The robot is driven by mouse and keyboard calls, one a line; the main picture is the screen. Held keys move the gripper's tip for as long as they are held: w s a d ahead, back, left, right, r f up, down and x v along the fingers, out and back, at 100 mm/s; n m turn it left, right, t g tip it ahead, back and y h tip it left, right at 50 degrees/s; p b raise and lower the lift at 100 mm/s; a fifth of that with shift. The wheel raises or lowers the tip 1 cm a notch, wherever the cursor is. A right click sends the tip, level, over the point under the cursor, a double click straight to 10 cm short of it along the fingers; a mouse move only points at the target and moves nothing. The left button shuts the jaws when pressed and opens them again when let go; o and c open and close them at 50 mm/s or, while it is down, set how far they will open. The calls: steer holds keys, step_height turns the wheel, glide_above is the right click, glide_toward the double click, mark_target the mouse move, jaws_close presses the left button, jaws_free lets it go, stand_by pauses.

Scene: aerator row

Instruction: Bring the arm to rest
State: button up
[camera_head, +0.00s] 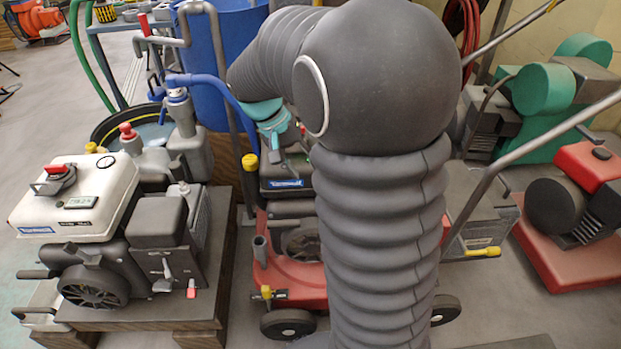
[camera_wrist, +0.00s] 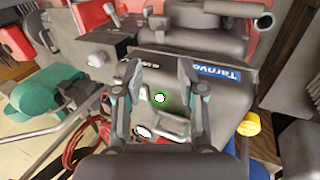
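My gripper (camera_wrist: 160,68) shows in the wrist view with its two grey fingers spread apart and nothing held between them. A dark machine housing with a blue label (camera_wrist: 221,75) is behind the fingers; I cannot tell how far away it is. In the head view my grey, ribbed arm fills the middle and bends to the left at the top. The teal part of my gripper (camera_head: 262,112) shows just left of the arm, above the red-based machine (camera_head: 290,262). The fingertips are mostly hidden there.
A white-tanked engine unit (camera_head: 75,200) stands on a wooden pallet at the left. A blue barrel (camera_head: 222,60) and a black-rimmed tub (camera_head: 108,122) are behind. A red machine (camera_head: 580,240) and green-covered machines (camera_head: 545,90) stand at the right. Grey handle bars cross near my arm.

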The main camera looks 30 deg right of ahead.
steer(key=shift+v, duration=0.9)
